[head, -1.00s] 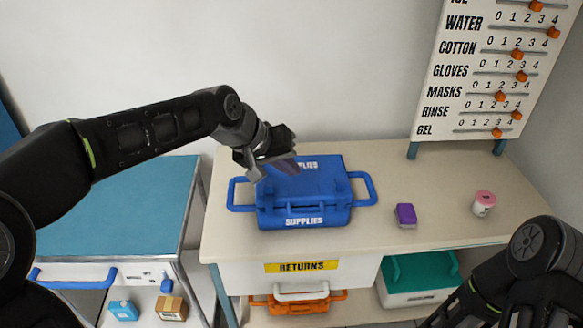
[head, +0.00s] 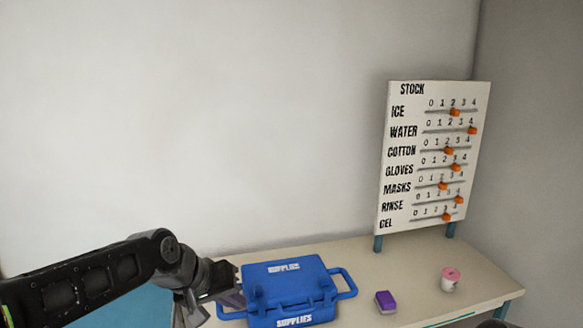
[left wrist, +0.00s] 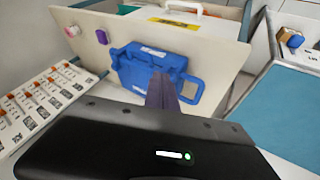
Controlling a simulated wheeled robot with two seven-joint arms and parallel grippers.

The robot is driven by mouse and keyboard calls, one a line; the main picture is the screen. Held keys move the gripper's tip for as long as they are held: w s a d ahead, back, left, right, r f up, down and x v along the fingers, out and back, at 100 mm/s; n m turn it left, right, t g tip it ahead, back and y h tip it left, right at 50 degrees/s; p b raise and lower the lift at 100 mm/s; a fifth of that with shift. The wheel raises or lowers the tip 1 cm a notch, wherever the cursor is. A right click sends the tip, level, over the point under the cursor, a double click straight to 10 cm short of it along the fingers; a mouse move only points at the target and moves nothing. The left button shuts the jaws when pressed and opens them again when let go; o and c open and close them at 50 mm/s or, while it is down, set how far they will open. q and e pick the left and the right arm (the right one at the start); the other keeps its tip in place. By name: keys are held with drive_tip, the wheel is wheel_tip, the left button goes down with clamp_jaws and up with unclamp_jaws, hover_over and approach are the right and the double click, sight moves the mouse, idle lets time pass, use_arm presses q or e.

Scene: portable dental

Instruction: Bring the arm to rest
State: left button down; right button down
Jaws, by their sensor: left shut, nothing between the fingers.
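My left arm comes in from the lower left in the head view. My left gripper (head: 232,298) is at the left side of the blue supplies case (head: 290,287), near its left handle. Its fingers are hard to make out there. In the left wrist view the left gripper's fingers (left wrist: 161,92) are together and empty, in front of the blue case (left wrist: 140,65), which is partly hidden behind them. I cannot tell whether they touch it. The case is closed and stands on the beige counter (head: 408,262). My right gripper is not in view.
A purple block (head: 386,301) and a pink-lidded jar (head: 450,279) stand on the counter right of the case. A stock board (head: 432,155) with orange sliders stands at the back right. A teal-topped surface (head: 130,303) is at the lower left. The air above the counter is clear.

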use_arm(q)
drive_tip(key=s+d+f, duration=0.1)
drive_tip(key=s+f, duration=0.1)
drive_tip(key=f, duration=1)
drive_tip(key=s+d+f, duration=0.2)
drive_tip(key=f, duration=1)
drive_tip(key=s+f+g, duration=0.2)
drive_tip(key=s+f, duration=0.7)
drive_tip(key=s, duration=0.3)
drive_tip(key=s+f+g, duration=0.3)
drive_tip(key=s+f, duration=0.7)
drive_tip(key=s, duration=0.2)
drive_tip(key=shift+s+d+f+n, duration=0.2)
drive_tip(key=shift+s+f+n, duration=0.05)
drive_tip(key=shift+s+n, duration=0.05)
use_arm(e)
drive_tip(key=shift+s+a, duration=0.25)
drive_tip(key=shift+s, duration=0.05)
